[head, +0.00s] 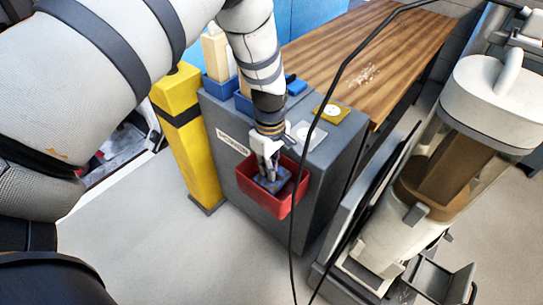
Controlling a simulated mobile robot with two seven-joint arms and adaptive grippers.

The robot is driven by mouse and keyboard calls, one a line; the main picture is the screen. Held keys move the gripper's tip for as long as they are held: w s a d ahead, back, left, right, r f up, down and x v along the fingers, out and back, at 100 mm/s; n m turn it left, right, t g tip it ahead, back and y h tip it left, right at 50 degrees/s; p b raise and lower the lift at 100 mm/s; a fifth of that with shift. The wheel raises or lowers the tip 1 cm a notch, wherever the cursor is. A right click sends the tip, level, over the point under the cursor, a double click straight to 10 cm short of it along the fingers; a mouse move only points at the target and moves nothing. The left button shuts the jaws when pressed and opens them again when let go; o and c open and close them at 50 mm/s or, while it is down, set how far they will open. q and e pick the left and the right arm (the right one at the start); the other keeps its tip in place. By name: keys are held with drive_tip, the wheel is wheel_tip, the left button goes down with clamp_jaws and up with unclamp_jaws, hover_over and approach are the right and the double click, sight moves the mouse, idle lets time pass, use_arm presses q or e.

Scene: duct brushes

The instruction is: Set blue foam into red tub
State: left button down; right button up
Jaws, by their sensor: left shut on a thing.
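A red tub (294,201) is fixed to the front of a grey cabinet (225,130). My left gripper (268,171) points down into the tub's opening, with its fingertips inside the rim. It is shut on a dark blue piece, the blue foam (272,184), which sits within the tub's walls. The fingers cover part of the foam, and I cannot tell whether it touches the tub's floor. My right gripper is not in view.
The cabinet top holds blue bins (218,84) with pale blocks, a small blue item (296,87) and a yellow plate (331,111). A yellow post (180,140) stands left. A large machine (440,170) stands right. A black cable (335,85) crosses in front.

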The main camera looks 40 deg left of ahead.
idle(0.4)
use_arm(q)
drive_tip(key=c, duration=1.6)
unclamp_jaws()
wheel_tip(320, 180, up, 17)
drive_tip(key=p, duration=0.2)
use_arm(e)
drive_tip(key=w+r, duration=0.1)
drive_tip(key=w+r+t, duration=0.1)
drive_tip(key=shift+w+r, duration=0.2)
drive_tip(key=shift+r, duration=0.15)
